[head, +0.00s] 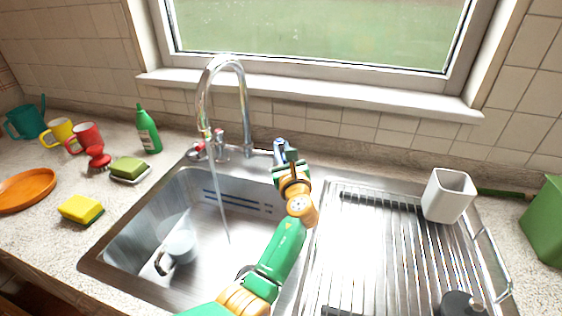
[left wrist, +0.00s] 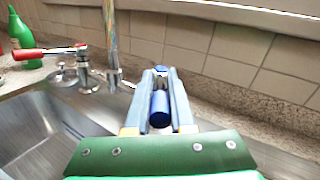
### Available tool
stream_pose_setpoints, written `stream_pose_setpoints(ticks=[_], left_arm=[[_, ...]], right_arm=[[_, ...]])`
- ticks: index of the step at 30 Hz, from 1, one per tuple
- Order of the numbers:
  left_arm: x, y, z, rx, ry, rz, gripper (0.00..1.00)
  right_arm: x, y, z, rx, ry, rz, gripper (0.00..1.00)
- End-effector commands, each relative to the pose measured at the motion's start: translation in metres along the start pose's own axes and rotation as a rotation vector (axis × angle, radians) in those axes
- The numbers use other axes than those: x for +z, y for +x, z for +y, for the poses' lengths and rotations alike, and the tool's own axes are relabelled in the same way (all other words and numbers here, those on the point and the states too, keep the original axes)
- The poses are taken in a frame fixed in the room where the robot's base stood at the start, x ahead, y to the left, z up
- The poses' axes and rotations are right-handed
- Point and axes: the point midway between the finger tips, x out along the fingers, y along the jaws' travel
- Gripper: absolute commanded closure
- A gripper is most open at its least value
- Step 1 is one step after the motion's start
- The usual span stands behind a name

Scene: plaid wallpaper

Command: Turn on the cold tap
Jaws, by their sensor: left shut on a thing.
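The chrome faucet (head: 246,108) rises behind the sink, and a stream of water (head: 217,195) falls from its spout into the basin. The blue cold tap handle (head: 280,146) is to the right of the faucet base; in the left wrist view the blue handle (left wrist: 159,110) lies between my fingers. My left gripper (head: 289,160) is shut on this handle, and its fingers (left wrist: 161,82) reach along both sides of it. The red hot tap handle (head: 199,147) is on the faucet's left and also shows in the left wrist view (left wrist: 50,51). My right gripper is out of view.
A mug (head: 182,245) lies in the sink basin (head: 130,245). A drying rack (head: 375,245) with a white cup (head: 448,195) is on the right. A green bottle (head: 148,132), a yellow sponge (head: 82,209) and several mugs stand on the left counter.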

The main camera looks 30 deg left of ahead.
Motion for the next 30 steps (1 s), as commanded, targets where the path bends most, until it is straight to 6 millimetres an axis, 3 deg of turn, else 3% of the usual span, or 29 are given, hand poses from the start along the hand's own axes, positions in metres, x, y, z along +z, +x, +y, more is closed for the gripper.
stream_pose_setpoints(ticks=[1,6,21,22,24,25,30], left_arm=[[-0.0051,0.0001,-0.0002,0.017,-0.001,-0.002,1.00],[-0.0033,0.0003,-0.0019,0.065,0.001,-0.011,1.00],[-0.0013,0.0003,-0.0028,0.084,0.000,-0.014,1.00],[-0.0013,0.0003,-0.0028,0.084,0.000,-0.014,0.74],[-0.0012,0.0003,-0.0028,0.084,0.000,-0.014,0.55],[-0.0012,0.0003,-0.0028,0.084,0.000,-0.014,0.49],[-0.0011,0.0003,-0.0028,0.084,0.001,-0.014,0.49]], right_arm=[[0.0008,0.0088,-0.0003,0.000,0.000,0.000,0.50],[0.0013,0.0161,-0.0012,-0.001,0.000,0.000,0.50],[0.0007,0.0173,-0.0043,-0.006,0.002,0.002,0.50],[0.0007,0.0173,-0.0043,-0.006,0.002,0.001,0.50],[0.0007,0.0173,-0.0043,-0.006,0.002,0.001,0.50],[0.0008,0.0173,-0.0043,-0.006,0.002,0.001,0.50],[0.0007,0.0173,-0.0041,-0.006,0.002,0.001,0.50]])
